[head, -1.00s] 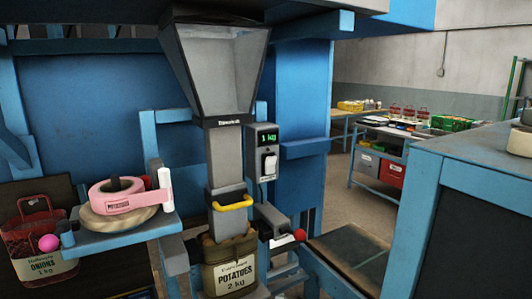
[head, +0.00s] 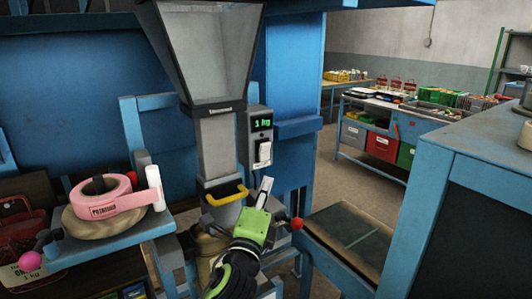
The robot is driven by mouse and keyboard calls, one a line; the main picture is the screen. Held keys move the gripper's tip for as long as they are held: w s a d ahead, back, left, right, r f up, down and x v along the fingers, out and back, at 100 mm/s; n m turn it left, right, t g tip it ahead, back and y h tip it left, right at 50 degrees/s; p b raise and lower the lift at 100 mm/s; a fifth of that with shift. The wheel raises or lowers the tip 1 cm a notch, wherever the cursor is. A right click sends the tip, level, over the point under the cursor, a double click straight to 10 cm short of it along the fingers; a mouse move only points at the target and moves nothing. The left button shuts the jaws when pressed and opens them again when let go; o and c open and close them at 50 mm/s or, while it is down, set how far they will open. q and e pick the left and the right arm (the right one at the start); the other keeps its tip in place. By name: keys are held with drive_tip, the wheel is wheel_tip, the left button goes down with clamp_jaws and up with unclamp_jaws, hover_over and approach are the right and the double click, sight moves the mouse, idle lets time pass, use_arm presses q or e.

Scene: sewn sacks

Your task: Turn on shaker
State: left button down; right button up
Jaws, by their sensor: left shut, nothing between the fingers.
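A grey control box (head: 257,130) is fixed beside the hopper's chute. It has a green display (head: 262,123) reading 1 kg and a white switch (head: 264,151) below it. A lever with a red knob (head: 297,224) sticks out to the right, lower down. I cannot tell from labels which control belongs to the shaker. My left gripper (head: 264,190), green and black with pale fingers, is shut and empty, pointing up, with its tips a little below the switch and apart from it. The potato sack (head: 205,265) under the chute is largely hidden by my gripper. My right gripper is not in view.
The grey hopper (head: 210,55) has a yellow handle (head: 227,198) on its chute, close left of my gripper. A shelf (head: 120,245) at left holds a pink tape roll (head: 102,203). A blue-framed bench (head: 475,160) stands at right, with a flat dark conveyor (head: 350,240) beside it.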

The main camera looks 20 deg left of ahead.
use_arm(q)
drive_tip(key=p, duration=0.3)
approach(270, 144)
drive_tip(key=w+d, duration=0.2)
drive_tip(key=w, duration=0.1)
drive_tip(key=w+a+p, duration=0.1)
drive_tip(key=w+a+r+p, duration=0.1)
drive_tip(key=a, duration=0.1)
drive_tip(key=shift+w+r, duration=0.1)
drive_tip(key=shift+w, duration=0.1)
drive_tip(key=shift+d, duration=0.1)
